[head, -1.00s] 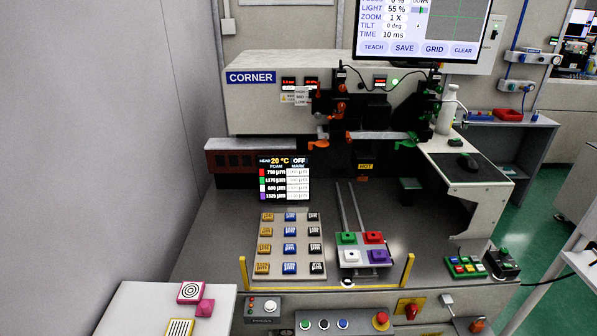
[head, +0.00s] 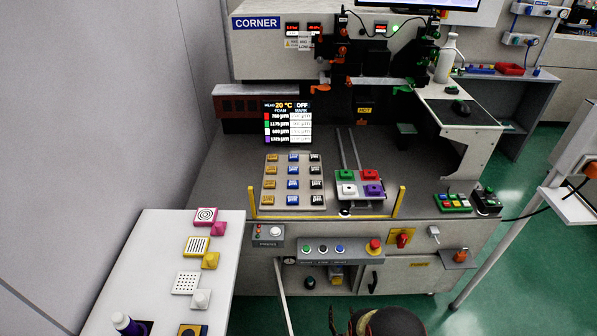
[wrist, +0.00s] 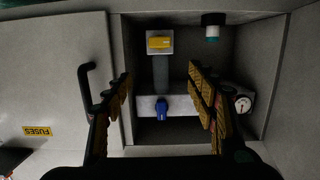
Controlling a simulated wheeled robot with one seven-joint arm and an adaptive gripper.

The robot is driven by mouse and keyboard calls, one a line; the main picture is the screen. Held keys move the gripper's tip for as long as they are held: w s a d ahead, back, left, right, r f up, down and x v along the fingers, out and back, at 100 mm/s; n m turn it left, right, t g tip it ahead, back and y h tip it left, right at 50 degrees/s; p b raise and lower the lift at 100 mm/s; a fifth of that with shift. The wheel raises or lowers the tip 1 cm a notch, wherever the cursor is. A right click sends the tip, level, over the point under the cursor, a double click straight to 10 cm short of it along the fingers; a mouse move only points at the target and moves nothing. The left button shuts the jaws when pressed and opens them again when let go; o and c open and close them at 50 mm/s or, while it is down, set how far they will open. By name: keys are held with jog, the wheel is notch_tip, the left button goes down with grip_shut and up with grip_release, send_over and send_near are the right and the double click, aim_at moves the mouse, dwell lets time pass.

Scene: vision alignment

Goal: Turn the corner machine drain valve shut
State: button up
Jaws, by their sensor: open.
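The open recess under the corner machine's front shows in the wrist view. Inside are a blue lever-like handle (wrist: 162,108) on a pale crossbar and a yellow block-shaped part (wrist: 160,42) on a pale plate, joined by a grey pipe. I cannot tell for sure which is the drain valve's handle. My gripper (wrist: 163,88) is open and empty, its fingers on either side of the blue handle in the picture and apart from it. In the head view the recess (head: 345,287) is partly visible; my arm shows at the bottom edge.
The wrist view also shows a round gauge (wrist: 243,103) by the right finger, a dark knob with a teal end (wrist: 212,27) and a fuses door (wrist: 60,85) with a black handle (wrist: 88,90). In the head view, a control panel (head: 340,250) juts out above the recess.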

jog(key=s+f+g, duration=1)
jog(key=s+f, duration=0.1)
jog(key=f, duration=0.1)
notch_tip(320, 180, up, 48)
jog(key=g+p, duration=0.3)
jog(key=g, duration=0.5)
jog(key=s+r+t+p, duration=0.1)
jog(key=s+r, duration=0.5)
jog(key=r, duration=1)
jog(key=s+r+t+p, duration=0.1)
jog(key=s+r+t, duration=0.3)
jog(key=r, duration=1.2)
jog(key=s+r+t+p, duration=0.2)
jog(key=s+r, duration=0.6)
jog(key=r, duration=0.8)
jog(key=shift+r+t, duration=0.2)
jog(key=shift+t, duration=0.2)
